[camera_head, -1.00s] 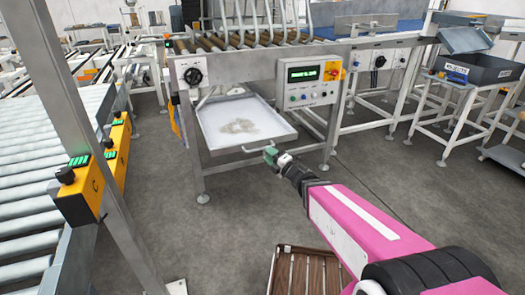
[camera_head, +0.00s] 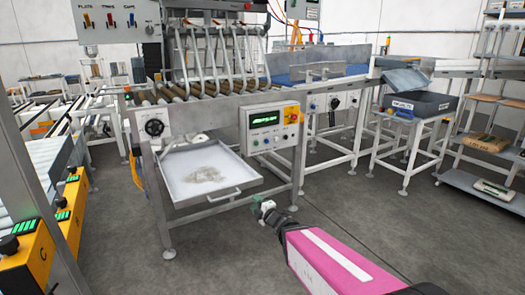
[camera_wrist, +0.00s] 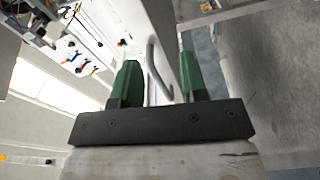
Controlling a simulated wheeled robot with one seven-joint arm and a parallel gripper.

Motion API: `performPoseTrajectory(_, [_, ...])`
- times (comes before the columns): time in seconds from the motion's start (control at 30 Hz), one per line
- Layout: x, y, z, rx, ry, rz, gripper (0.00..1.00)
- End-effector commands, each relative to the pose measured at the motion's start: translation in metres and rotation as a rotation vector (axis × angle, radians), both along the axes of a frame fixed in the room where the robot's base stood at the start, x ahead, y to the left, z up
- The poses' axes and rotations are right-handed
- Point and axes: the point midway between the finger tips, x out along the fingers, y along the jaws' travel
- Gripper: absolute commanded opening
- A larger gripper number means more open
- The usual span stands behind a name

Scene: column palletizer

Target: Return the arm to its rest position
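My arm, pink with a white stripe, reaches in from the lower right of the head view. My gripper (camera_head: 262,209) is at its end, in front of the right side of the white tray (camera_head: 178,193) under the roller machine. In the wrist view my gripper (camera_wrist: 158,82) shows two green fingers standing apart. A pale bar, apparently the tray's handle (camera_wrist: 155,72), shows between or behind them; I cannot tell whether it is touched. In the head view the handle (camera_head: 225,195) appears just left of the gripper. No object is seen held.
The roller machine (camera_head: 215,103) with its control panel (camera_head: 270,128) stands ahead. A side table (camera_head: 408,121) with a dark bin (camera_head: 421,103) is at right, beside a grey shelf (camera_head: 480,185). Yellow control boxes (camera_head: 36,243) line the left. Floor in front is clear.

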Motion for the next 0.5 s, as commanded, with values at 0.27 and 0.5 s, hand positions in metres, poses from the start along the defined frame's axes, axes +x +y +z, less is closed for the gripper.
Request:
performPoseTrajectory(0.27, [0.033, -0.098, -0.034, 0.157, 0.431, -0.437, 0.40])
performPoseTrajectory(0.5, [0.016, -0.173, -0.072, 0.344, 0.828, -0.815, 0.40])
